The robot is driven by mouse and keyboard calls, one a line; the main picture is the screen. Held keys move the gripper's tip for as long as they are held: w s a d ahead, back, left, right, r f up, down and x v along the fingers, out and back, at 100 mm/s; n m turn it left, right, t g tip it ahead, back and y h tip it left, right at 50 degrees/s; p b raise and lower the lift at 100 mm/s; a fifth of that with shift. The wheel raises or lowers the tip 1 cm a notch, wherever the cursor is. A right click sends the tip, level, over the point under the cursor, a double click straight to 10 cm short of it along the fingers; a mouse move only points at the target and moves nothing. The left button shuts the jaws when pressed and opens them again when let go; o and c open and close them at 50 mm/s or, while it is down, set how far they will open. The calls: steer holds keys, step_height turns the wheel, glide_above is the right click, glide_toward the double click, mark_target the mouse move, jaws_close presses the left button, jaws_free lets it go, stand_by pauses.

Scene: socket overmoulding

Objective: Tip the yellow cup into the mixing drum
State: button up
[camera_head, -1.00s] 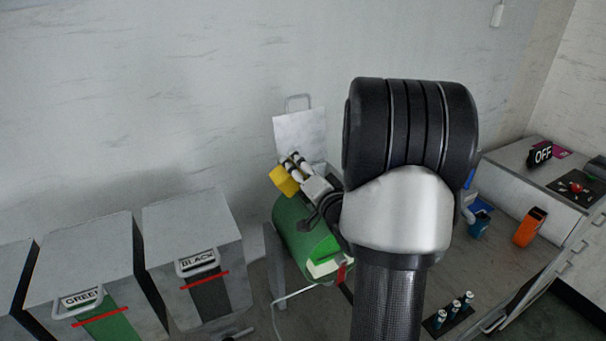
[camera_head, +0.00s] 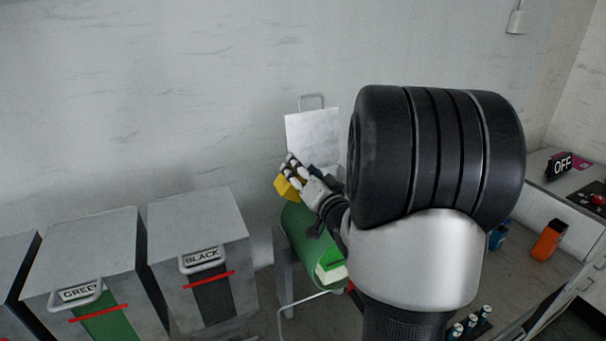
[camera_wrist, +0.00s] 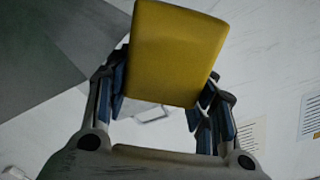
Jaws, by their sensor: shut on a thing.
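My gripper (camera_head: 296,176) is shut on the yellow cup (camera_head: 287,188), which is held above the left end of the green mixing drum (camera_head: 307,236). In the wrist view the yellow cup (camera_wrist: 174,55) sits between both fingers, its side facing the camera. In the head view the cup looks tilted; its mouth and contents cannot be seen. The drum lies on a stand, with a light green and white part at its near end. The drum's opening is not clearly visible, and my arm hides part of the drum's right side.
Grey bins labelled BLACK (camera_head: 205,258) and GREEN (camera_head: 82,292) stand left. A white panel with a handle (camera_head: 313,138) is behind the drum. Small bottles (camera_head: 470,323) stand near the front.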

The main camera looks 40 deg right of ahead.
mark_target(284, 179)
steer(key=a+n+b, duration=0.1)
steer(key=n, duration=0.1)
steer(key=a+n+b, duration=0.1)
steer(key=b, duration=0.1)
steer(key=w+a+r+n+b, duration=0.1)
steer(key=n+b, duration=0.1)
steer(key=shift+a+n, duration=0.3)
steer(key=shift+w+a+r+n+b, duration=0.2)
steer(key=shift+a+r+n+b, duration=0.15)
steer(key=shift+n+b, duration=0.55)
steer(key=shift+a+r, duration=0.15)
step_height(284, 179, up, 4)
steer(key=p, duration=0.3)
steer(key=shift+r, duration=0.1)
